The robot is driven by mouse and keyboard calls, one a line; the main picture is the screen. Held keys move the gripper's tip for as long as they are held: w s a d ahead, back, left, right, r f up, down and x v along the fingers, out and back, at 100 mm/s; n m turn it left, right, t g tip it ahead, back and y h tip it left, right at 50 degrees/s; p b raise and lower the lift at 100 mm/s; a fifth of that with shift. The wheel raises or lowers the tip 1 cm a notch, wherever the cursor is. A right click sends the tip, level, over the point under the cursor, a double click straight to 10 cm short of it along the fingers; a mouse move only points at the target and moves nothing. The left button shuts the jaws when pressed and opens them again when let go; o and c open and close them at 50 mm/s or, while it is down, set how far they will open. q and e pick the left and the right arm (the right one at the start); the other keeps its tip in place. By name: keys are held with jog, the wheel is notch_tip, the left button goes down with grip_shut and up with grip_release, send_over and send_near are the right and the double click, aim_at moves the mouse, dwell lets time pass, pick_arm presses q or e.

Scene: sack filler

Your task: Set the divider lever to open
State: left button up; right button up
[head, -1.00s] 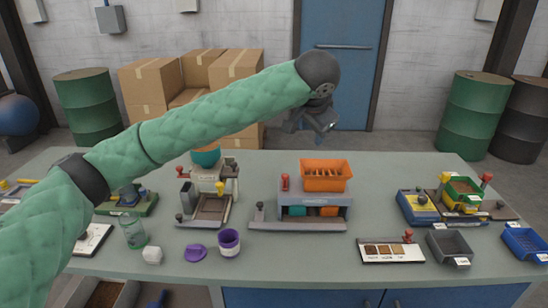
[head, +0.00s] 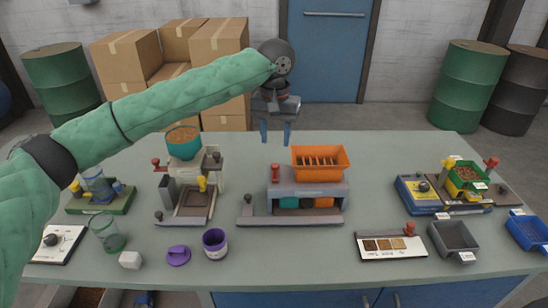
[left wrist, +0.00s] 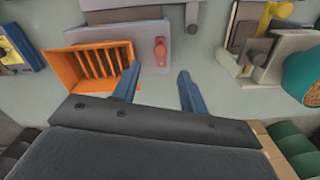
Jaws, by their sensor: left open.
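The divider is probably the grey machine (head: 310,190) with a slotted orange hopper (head: 320,163) on top, mid-table; its label is too small to read. A short red lever (head: 275,173) stands at its left end. The lever also shows in the left wrist view (left wrist: 160,50), just beyond my fingertips. My left gripper (head: 275,138) is open and empty, blue fingers pointing down, above and behind the red lever and apart from it. In the left wrist view, the fingers (left wrist: 156,72) straddle the lever's line. My right gripper is not in view.
A machine with a teal bowl (head: 184,139) stands left of the divider. Purple cup (head: 215,243), purple lid (head: 178,255) and clear cup (head: 108,234) lie in front. Right are a blue-yellow machine (head: 423,200) and grey bin (head: 454,238). Tabletop between divider and right machine is clear.

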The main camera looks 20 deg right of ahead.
aim_at(275, 165)
pick_arm(q)
jog(key=shift+w+f+n, duration=0.2)
jog(key=shift+n, duration=0.2)
jog(key=shift+f, duration=0.65)
notch_tip(275, 165, down, 5)
jog(key=shift+f+p, duration=0.2)
jog(key=shift+p, duration=0.65)
jog(key=shift+f, duration=0.5)
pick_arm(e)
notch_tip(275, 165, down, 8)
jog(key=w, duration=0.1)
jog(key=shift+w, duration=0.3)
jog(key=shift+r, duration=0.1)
pick_arm(q)
grip_shut()
